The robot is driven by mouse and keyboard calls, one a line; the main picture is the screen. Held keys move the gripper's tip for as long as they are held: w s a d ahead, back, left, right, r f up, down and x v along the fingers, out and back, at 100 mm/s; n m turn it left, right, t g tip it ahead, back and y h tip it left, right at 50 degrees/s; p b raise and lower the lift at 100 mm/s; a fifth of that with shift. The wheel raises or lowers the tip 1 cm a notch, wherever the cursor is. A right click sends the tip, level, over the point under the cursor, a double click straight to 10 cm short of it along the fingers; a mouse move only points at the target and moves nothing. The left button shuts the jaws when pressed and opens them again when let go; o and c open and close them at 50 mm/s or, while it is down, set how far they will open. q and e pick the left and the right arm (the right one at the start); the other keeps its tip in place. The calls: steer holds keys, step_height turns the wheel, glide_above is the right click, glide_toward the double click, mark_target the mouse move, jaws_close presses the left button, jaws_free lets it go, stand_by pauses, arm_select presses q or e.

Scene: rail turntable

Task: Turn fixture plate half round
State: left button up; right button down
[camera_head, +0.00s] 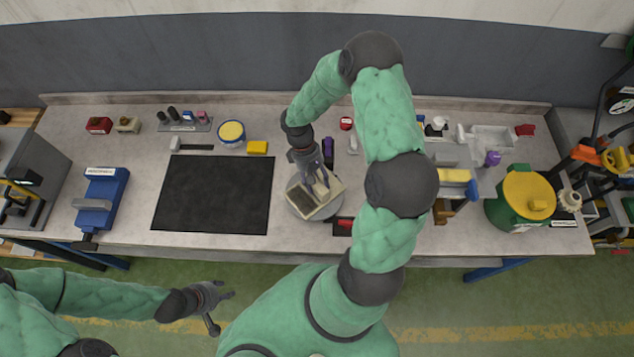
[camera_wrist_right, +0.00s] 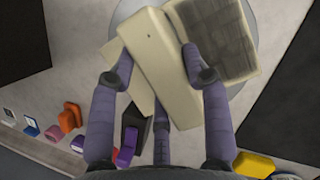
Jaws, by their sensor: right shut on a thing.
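The fixture plate is a cream piece with a dark grid-patterned pad (camera_head: 301,200) on a round grey disc (camera_head: 318,213) near the bench's front edge. In the right wrist view, the pad (camera_wrist_right: 218,38) lies beside a long cream bar (camera_wrist_right: 152,55), with the disc's rim behind. My right gripper (camera_head: 319,186) reaches down from above and is shut on the cream bar; its purple-grey fingers (camera_wrist_right: 157,62) press on both sides of it. Whether bar and plate are one piece I cannot tell. My left gripper (camera_head: 222,305) is empty, fingers spread, in front of the bench over the floor.
A black mat (camera_head: 213,195) lies left of the disc. A blue vise (camera_head: 102,195) stands further left. A yellow block (camera_head: 257,147) and a round yellow-topped tin (camera_head: 231,132) are behind. A green and yellow container (camera_head: 522,198) stands at right. My right arm hides part of the bench.

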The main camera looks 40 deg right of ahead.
steer(key=n+h, duration=0.1)
steer(key=n, duration=0.1)
steer(key=n+b, duration=0.1)
steer(key=n, duration=0.1)
steer(key=shift+w+n+h, duration=0.1)
steer(key=shift+n+h, duration=0.3)
steer(key=shift+w+a+n+t+h+b, duration=0.1)
steer(key=shift+n+t+h+b, duration=0.3)
steer(key=shift+n, duration=0.85)
steer(key=shift+w+a+n+t+h+b, duration=0.15)
steer(key=shift+n+h+b, duration=0.4)
steer(key=shift+n, duration=0.7)
steer(key=shift+s+d, duration=0.1)
steer(key=c, duration=0.6)
jaws_free()
steer(key=shift+o, duration=0.2)
steer(key=shift+r, duration=0.1)
steer(key=shift+w+r, duration=0.2)
steer(key=shift+r, duration=0.15)
steer(key=v, duration=1.1)
steer(key=shift+s, duration=0.2)
